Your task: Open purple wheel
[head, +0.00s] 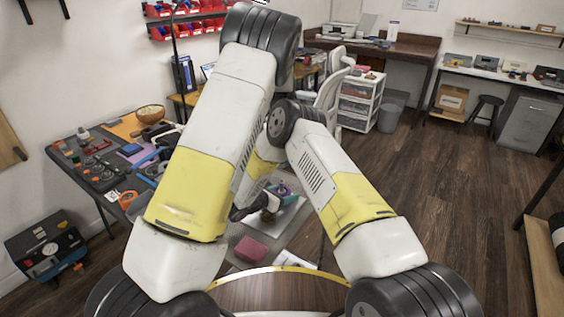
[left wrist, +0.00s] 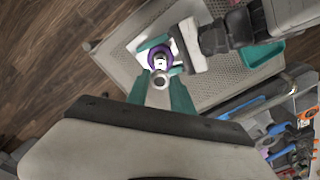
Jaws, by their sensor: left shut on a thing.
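The purple wheel (left wrist: 161,56) is a small ring-shaped part over a white area in the left wrist view. It also shows as a small purple spot in the head view (head: 283,189). My left gripper (left wrist: 158,66), with teal fingers, is shut on the purple wheel. A pale round ring (left wrist: 161,80) lies between its fingers, nearer the wrist. My right gripper (left wrist: 203,45), dark and white, reaches in from the right beside the wheel. Its fingertips are not clear, so I cannot tell whether it holds anything.
A grey perforated work surface (left wrist: 120,62) lies below, with a teal tray (left wrist: 240,52) on it. A pink box (head: 250,250) sits near the front. A cluttered grey bench (head: 90,170) stands at left. Open wooden floor (head: 440,190) lies at right.

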